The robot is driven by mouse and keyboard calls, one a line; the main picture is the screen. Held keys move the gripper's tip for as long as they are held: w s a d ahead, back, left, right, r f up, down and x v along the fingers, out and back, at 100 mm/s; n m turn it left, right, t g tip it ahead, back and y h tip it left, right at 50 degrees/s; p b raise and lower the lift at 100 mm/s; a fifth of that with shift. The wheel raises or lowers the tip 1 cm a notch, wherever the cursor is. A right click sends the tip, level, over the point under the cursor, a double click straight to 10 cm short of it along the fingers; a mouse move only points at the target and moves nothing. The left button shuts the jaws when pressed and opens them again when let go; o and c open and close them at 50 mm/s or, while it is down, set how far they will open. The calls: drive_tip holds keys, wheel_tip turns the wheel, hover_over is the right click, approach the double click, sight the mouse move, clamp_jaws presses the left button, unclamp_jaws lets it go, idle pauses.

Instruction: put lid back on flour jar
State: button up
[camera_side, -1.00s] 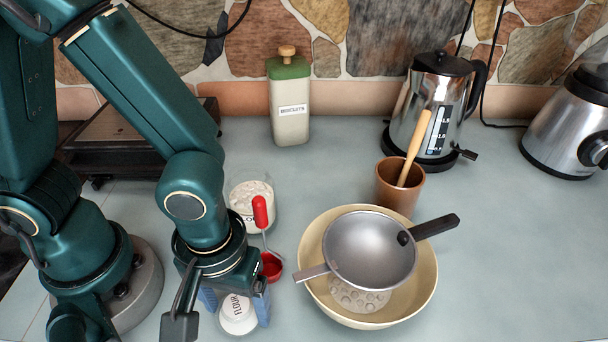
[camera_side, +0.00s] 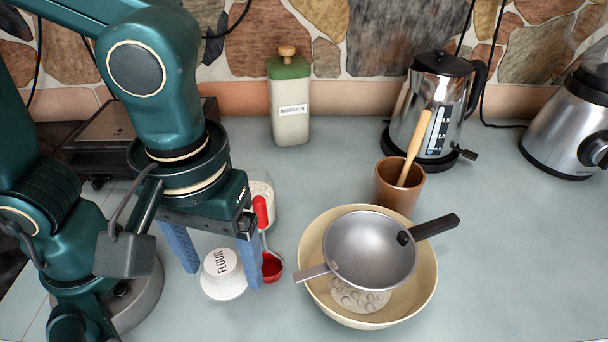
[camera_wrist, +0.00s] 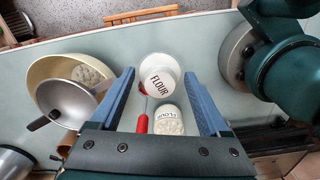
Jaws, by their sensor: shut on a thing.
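The white lid (camera_side: 222,276) marked FLOUR is between the two blue fingers of my gripper (camera_side: 222,278), which is shut on it. The lid looks raised above the counter, and it also shows between the fingers in the wrist view (camera_wrist: 160,76). The open flour jar (camera_side: 266,190) stands behind my gripper's right finger in the side view, partly hidden by my gripper. In the wrist view the jar (camera_wrist: 170,118) shows its label and white flour, just below the lid in the picture.
A red scoop (camera_side: 260,212) is beside the jar. A cream bowl (camera_side: 428,282) with a metal sieve (camera_side: 368,250) stands to the right. A brown cup (camera_side: 392,190), a kettle (camera_side: 430,110) and a biscuit jar (camera_side: 291,112) stand farther back. The right front counter is clear.

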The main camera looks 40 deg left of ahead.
sight(223, 258)
wheel_tip(223, 258, up, 12)
drive_tip(key=r, duration=0.1)
drive_tip(key=w+a+n, duration=0.8)
drive_tip(key=w+a, duration=0.4)
wheel_tip(223, 258, down, 12)
drive_tip(key=shift+w+d, duration=0.15)
idle(0.5)
drive_tip(key=shift+f, duration=0.2)
idle(1.8)
drive_tip(key=o, duration=1.2)
drive_tip(key=shift+r, duration=0.1)
